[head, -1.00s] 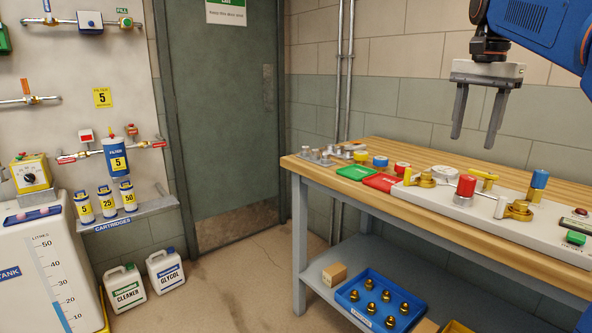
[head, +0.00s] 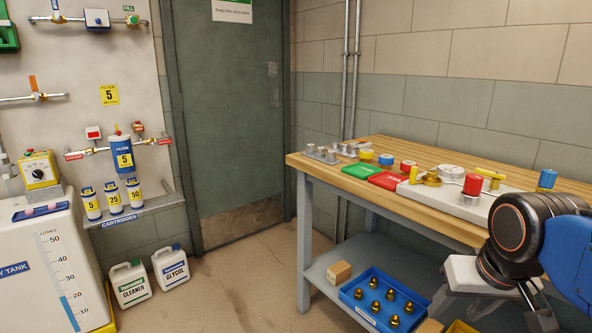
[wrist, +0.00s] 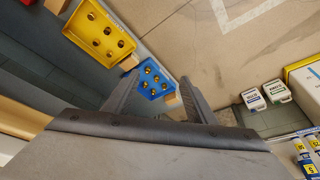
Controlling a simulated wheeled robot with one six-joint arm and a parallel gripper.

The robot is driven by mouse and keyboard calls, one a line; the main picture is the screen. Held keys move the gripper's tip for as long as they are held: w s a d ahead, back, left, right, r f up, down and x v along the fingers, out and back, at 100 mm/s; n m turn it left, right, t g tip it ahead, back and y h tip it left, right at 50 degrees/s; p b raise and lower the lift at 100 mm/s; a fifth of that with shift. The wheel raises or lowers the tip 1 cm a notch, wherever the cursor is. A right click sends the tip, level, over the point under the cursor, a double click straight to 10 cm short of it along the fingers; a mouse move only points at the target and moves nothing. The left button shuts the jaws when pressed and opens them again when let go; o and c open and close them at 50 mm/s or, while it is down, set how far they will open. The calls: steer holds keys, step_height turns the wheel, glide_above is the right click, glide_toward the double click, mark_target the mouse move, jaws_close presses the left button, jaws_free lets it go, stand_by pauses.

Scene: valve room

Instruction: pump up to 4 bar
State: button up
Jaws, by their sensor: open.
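A pale plate (head: 455,208) with fittings lies on the wooden bench. It carries a red knob (head: 472,184), brass fittings (head: 432,179) and a yellow lever (head: 489,173). A blue-topped fitting (head: 547,179) stands farther right. The plate's right end is hidden behind my arm. I see no readable pressure gauge. My gripper (head: 490,315) is at the lower right of the head view, in front of the bench and below its top. In the wrist view my gripper (wrist: 158,82) has its two fingers apart with nothing held between them.
The bench (head: 360,188) has a lower shelf with a blue tray (head: 356,315) of brass caps and a small box (head: 338,273). A yellow tray (wrist: 98,36) also shows. Two jugs (head: 130,284) stand by the tank (head: 50,265) at left. Floor before the door is clear.

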steer(key=s+f+n, duration=0.1)
steer(key=s+f, duration=0.2)
steer(key=f, duration=0.2)
steer(key=shift+a+f+t, duration=0.3)
steer(key=shift+a, duration=0.05)
stand_by(1.0)
